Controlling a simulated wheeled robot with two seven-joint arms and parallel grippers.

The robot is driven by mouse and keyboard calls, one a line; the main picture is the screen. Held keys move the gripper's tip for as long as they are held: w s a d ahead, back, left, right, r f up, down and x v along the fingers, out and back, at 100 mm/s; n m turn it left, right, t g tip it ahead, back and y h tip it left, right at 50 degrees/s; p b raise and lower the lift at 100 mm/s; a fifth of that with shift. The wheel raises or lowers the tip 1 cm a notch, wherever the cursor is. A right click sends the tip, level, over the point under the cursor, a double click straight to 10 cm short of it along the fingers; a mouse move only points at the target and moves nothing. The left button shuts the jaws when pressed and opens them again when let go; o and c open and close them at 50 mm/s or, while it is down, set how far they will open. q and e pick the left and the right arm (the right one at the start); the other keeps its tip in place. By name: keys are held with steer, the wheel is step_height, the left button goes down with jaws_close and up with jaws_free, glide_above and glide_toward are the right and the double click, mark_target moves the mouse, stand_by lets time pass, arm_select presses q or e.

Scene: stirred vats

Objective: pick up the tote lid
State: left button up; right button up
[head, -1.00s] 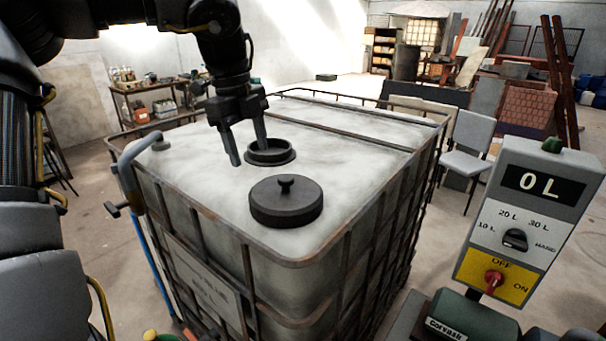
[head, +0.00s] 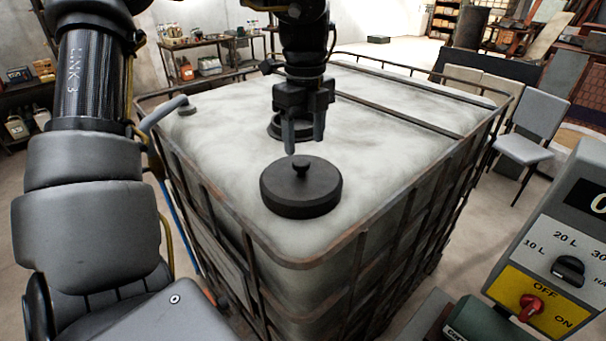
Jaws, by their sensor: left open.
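The tote lid (head: 301,190) is a round black cap with a small knob on top. It lies flat on the white top of the caged tote (head: 400,160), near its front corner. Behind it is the tote's dark round opening (head: 276,127), partly hidden by my gripper. My left gripper (head: 304,145) points down with its two fingers apart and empty. In the picture its fingertips are just above and behind the lid's knob, apart from it. My right gripper is not in view.
A metal cage with rusty rails (head: 290,262) surrounds the tote. A grey pipe (head: 163,112) rises at its left corner. A control box (head: 560,250) with a red switch stands at the right front. A grey chair (head: 530,135) stands right of the tote.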

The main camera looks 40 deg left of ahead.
mark_target(301, 161)
arm_select(q)
steer(key=shift+s, duration=0.3)
steer(key=shift+s+d+f+p, duration=0.1)
steer(key=shift+s+f+p, duration=0.2)
steer(key=shift+p, duration=0.15)
step_height(301, 161, down, 4)
steer(key=shift+w+r+p, duration=0.1)
steer(key=shift+r+p, duration=0.05)
steer(key=shift+p, duration=0.7)
steer(key=shift+a+f, duration=0.2)
steer(key=shift+f, duration=0.15)
steer(key=shift+d, duration=0.15)
steer(key=c, duration=1.1)
steer(key=shift+c, duration=0.2)
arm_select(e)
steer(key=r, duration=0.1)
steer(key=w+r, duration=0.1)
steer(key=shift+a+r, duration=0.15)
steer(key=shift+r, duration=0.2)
